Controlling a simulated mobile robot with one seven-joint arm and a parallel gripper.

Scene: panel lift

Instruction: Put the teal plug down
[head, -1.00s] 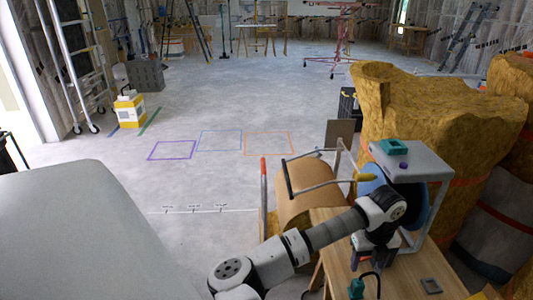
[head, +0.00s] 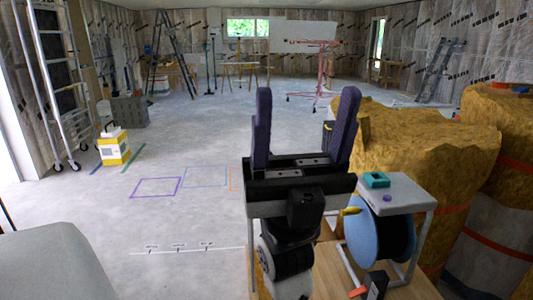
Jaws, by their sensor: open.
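My gripper (head: 305,105) is raised upright in the middle of the head view. Its two dark purple fingers stand wide apart, with nothing between them. A teal block with a dark opening (head: 376,180) sits on the white top of the reel stand (head: 405,193), to the right of my gripper and apart from it. I cannot tell whether this block is the plug or a socket. No teal plug with a cable is visible now; the bench around my arm is partly hidden.
A blue cable reel (head: 362,238) hangs in the stand on the wooden bench (head: 411,290). Yellow insulation rolls (head: 430,140) crowd the right. A red panel lift (head: 318,70) stands far back. Floor outlines (head: 157,187) mark open floor on the left.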

